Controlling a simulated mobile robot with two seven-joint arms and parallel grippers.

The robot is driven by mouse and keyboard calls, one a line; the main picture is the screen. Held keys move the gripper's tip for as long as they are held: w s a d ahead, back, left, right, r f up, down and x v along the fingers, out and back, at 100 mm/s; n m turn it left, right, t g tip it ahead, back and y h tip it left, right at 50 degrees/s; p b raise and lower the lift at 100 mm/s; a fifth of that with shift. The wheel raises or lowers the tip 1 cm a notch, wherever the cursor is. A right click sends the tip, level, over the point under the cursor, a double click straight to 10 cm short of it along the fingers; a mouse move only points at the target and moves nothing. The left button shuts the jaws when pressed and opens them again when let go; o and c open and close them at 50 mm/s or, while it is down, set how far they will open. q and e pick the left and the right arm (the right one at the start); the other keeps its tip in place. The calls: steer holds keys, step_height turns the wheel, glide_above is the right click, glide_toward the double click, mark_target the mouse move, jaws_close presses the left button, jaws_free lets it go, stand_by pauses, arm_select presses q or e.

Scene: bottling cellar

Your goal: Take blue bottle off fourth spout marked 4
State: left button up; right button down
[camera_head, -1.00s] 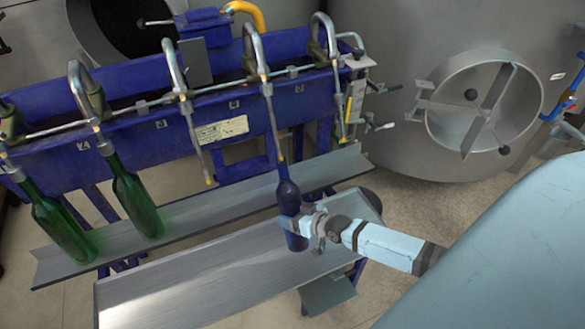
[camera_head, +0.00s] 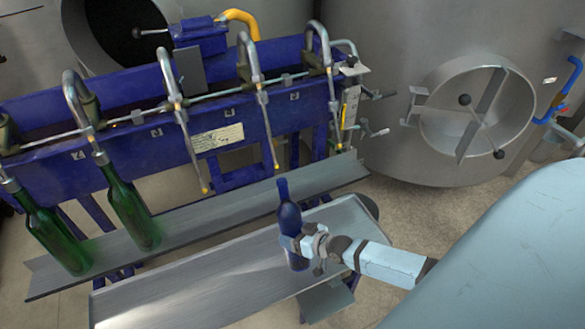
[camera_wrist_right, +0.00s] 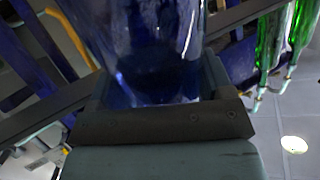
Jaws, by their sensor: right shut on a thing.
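The blue bottle (camera_head: 289,222) is upright in my right gripper (camera_head: 300,246), which is shut around its lower body. It also fills the upper middle of the right wrist view (camera_wrist_right: 150,50), between the fingers. The bottle is over the front metal tray (camera_head: 200,275); whether its base touches the tray I cannot tell. Its neck is free, below and apart from the fourth spout (camera_head: 270,140), which hangs empty above and to the left of it. My left gripper is not in view.
Two green bottles, one (camera_head: 128,205) and another (camera_head: 50,230), hang on spouts at the left. A sloped metal shelf (camera_head: 210,228) runs under the spouts of the blue filler (camera_head: 215,140). A steel tank (camera_head: 400,70) stands at the right.

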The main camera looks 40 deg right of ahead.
steer(key=shift+s+a+r, duration=0.1)
steer(key=shift+s+r, duration=0.05)
steer(key=shift+r, duration=0.15)
steer(key=shift+s+a+r+p, duration=0.15)
steer(key=shift+s+r+p, duration=0.05)
steer(key=shift+s+p, duration=0.5)
steer(key=shift+s+a+r+p, duration=0.15)
steer(key=shift+s+r+p, duration=0.05)
steer(key=shift+s+p, duration=0.4)
steer(key=shift+s+a+r+p, duration=0.1)
steer(key=shift+s+p, duration=0.2)
steer(key=shift+s, duration=0.15)
steer(key=shift+s+a+r+p, duration=0.1)
steer(key=shift+s+p, duration=0.15)
steer(key=shift+s, duration=0.35)
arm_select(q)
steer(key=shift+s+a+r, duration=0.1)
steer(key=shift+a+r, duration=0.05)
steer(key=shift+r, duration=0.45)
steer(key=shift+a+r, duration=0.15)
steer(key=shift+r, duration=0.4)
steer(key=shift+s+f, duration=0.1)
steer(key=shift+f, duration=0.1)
